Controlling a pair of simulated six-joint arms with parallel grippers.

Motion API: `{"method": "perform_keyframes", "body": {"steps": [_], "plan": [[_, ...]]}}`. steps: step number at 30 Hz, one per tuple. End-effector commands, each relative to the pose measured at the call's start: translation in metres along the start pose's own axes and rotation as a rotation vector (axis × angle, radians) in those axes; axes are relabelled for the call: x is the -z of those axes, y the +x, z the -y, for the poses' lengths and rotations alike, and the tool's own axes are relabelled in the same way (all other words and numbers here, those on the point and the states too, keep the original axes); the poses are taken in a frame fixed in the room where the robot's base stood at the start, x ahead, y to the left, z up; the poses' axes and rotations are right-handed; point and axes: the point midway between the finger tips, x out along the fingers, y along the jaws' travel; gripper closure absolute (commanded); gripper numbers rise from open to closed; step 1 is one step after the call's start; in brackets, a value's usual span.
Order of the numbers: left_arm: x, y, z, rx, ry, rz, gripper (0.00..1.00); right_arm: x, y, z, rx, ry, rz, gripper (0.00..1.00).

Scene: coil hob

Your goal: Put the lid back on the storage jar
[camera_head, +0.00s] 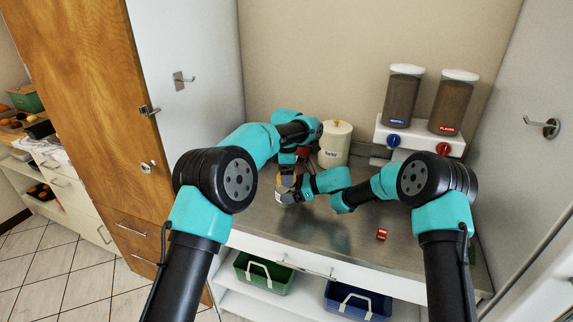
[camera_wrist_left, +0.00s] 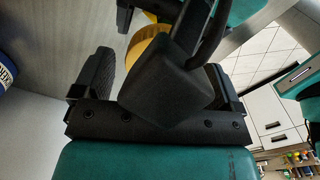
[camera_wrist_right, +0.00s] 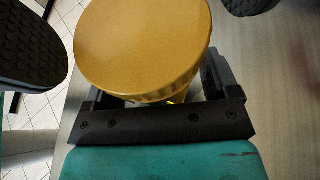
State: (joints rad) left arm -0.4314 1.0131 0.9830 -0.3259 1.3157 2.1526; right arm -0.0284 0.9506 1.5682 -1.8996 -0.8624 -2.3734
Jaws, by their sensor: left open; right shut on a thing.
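A round yellow-ochre lid (camera_wrist_right: 145,40) with a ribbed side fills the middle of the right wrist view. My right gripper (camera_head: 291,187) is shut on it, low over the counter. In the head view the lid (camera_head: 287,180) is small and partly covered by the grippers. A small white patch with dark marks (camera_head: 278,197) shows just below it; I cannot tell whether this is the jar. My left gripper (camera_head: 288,162) is open, just behind and above the lid. A yellow part (camera_wrist_left: 150,45) shows beyond its palm in the left wrist view.
A cream lidded canister (camera_head: 335,145) stands behind the grippers. Two dispensers (camera_head: 402,95) (camera_head: 453,102) are at the back right. Green (camera_head: 263,272) and blue (camera_head: 357,300) baskets sit below.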

Motion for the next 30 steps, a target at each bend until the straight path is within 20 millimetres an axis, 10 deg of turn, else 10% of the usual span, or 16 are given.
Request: {"method": "perform_keyframes", "body": {"steps": [11, 30], "plan": [[0.0, 0.0071, 0.0002, 0.0, 0.0, 0.0, 0.09, 0.0004, 0.0002, -0.0001, 0.0, 0.001, 0.0, 0.85], [-0.0001, 0.0068, 0.0002, 0.0, 0.009, 0.0, 0.59, 0.0004, 0.0002, -0.0001, 0.0, 0.001, 0.0, 0.85]]}}
